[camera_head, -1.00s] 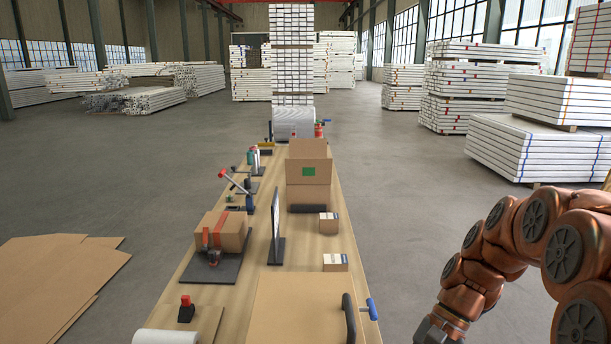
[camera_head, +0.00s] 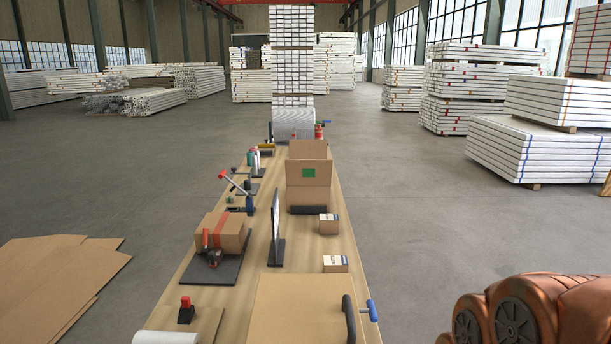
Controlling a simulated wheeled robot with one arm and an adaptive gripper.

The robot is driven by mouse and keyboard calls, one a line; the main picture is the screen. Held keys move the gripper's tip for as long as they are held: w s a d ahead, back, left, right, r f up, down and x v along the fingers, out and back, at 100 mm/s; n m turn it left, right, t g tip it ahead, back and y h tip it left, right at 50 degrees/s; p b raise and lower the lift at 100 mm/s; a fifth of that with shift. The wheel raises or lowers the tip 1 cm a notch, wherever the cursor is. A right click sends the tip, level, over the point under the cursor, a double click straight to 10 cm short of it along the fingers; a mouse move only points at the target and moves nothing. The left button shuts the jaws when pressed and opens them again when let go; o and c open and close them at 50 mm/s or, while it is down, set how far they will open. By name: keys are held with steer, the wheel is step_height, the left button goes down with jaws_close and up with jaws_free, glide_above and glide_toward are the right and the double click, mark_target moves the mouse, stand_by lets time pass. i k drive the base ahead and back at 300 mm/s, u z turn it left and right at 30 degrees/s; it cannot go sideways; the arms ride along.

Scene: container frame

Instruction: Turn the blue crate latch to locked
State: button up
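A blue T-shaped handle (camera_head: 371,309), which looks like the crate latch, sticks out at the right edge of the bench near the front. It is beside a black curved bar (camera_head: 349,318) and a large cardboard box (camera_head: 299,310). I cannot tell which position the latch is in. Only copper-coloured links of my arm show, at the bottom right. My gripper is out of view, so its distance from the latch cannot be seen.
The long wooden bench (camera_head: 312,250) holds an open carton (camera_head: 309,177), two small boxes (camera_head: 329,223), a black upright panel (camera_head: 276,228), a taped box (camera_head: 223,232) and a red-topped button (camera_head: 186,310). The floor (camera_head: 420,240) right of the bench is clear. Flat cardboard (camera_head: 55,280) lies at left.

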mark_target(370, 308)
steer(key=u, duration=2.35)
steer(key=k, duration=1.25)
steer(key=z, duration=0.65)
